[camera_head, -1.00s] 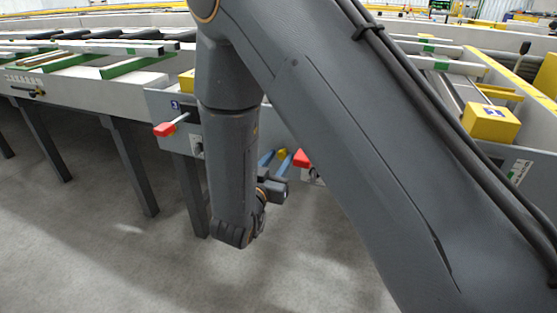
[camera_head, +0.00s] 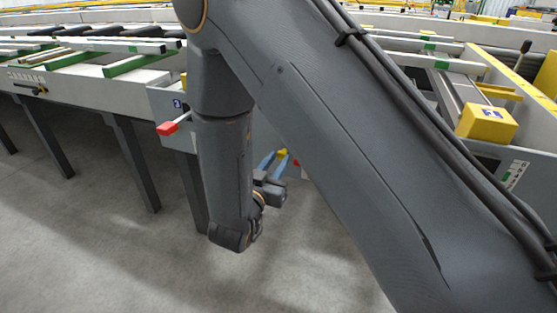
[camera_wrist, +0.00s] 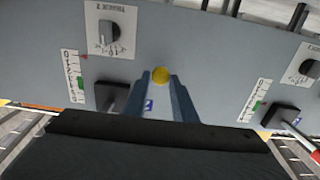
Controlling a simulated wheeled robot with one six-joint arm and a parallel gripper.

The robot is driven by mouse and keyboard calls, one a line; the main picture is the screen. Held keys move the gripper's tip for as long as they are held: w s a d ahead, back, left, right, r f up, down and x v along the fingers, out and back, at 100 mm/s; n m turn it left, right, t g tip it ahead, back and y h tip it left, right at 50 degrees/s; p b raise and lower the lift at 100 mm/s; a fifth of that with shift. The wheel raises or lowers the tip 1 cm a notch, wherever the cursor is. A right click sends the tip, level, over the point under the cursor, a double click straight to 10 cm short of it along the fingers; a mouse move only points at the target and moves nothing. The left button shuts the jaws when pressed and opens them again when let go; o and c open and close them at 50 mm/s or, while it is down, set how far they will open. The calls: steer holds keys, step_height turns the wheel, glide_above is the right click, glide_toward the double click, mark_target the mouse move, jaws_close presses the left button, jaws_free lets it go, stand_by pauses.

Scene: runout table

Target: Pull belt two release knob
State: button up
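A small round yellow knob (camera_wrist: 160,75) shows on the grey panel in the wrist view, at the tips of my gripper. My gripper (camera_wrist: 159,82) has two blue-grey fingers, apart, with the knob in the gap between their tips. I cannot tell whether they touch it. In the head view my gripper (camera_head: 272,160) is low beside the panel, partly hidden by my arm, with the yellow knob (camera_head: 282,153) at its tips. A blue label (camera_wrist: 148,105) shows between the fingers; a blue label marked 2 (camera_head: 178,104) is on the panel in the head view.
A rotary dial (camera_wrist: 110,33) and a black switch block (camera_wrist: 111,97) are near the left finger. A red-handled lever (camera_head: 173,127) juts from the panel in the head view. Table legs (camera_head: 130,160) stand left of my arm. The floor (camera_head: 90,240) in front is clear.

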steer(key=o, duration=0.3)
steer(key=shift+s, duration=0.1)
steer(key=shift+o, duration=0.2)
steer(key=p+v, duration=0.1)
steer(key=v, duration=0.7)
